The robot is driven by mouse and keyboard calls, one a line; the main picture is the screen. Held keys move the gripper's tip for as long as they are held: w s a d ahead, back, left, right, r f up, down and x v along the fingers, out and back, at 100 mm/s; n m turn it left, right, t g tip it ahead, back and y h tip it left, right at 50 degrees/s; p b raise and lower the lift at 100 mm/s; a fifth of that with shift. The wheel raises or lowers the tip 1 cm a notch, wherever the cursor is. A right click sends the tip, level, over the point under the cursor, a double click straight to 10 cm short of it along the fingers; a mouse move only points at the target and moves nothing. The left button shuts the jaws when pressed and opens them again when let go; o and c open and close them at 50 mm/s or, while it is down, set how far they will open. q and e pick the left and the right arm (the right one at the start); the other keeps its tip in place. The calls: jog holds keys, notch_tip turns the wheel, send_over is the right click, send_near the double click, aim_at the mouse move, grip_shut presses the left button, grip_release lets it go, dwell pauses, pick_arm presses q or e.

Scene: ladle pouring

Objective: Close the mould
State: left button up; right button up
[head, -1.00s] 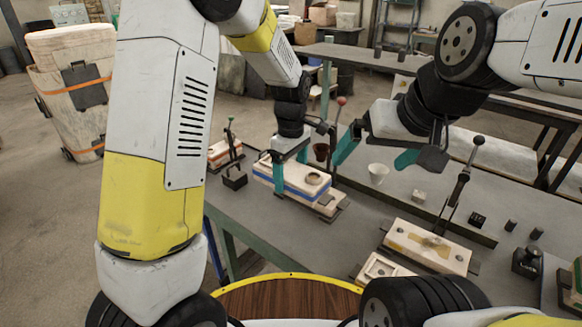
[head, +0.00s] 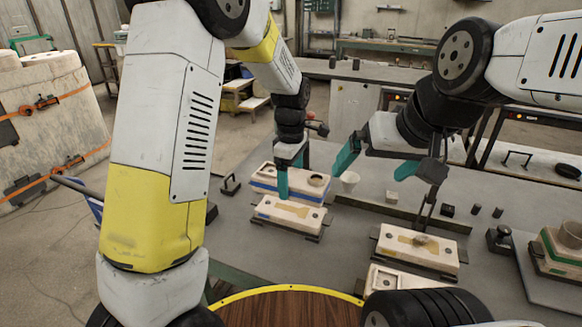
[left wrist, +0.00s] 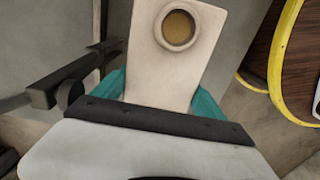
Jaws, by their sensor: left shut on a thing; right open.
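My left gripper (head: 292,170) is shut on a cream mould half (head: 262,178) with a blue band and a round pouring cup. In the left wrist view this half (left wrist: 160,70) sits between the teal fingers. A second cream mould half (head: 282,216) lies on the table just in front of the held one in the head view, its shallow cavity facing up. I cannot tell the height gap between them. My right gripper (head: 378,160) is open and empty above the table, to the right of the held half.
A green-banded mould (head: 558,252) is at the far right.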

pick_arm(q)
send_over(291, 209)
jog(key=shift+f, duration=2.75)
jog(key=shift+f, duration=0.6)
jog(key=o, duration=2)
jog(key=shift+s, duration=0.1)
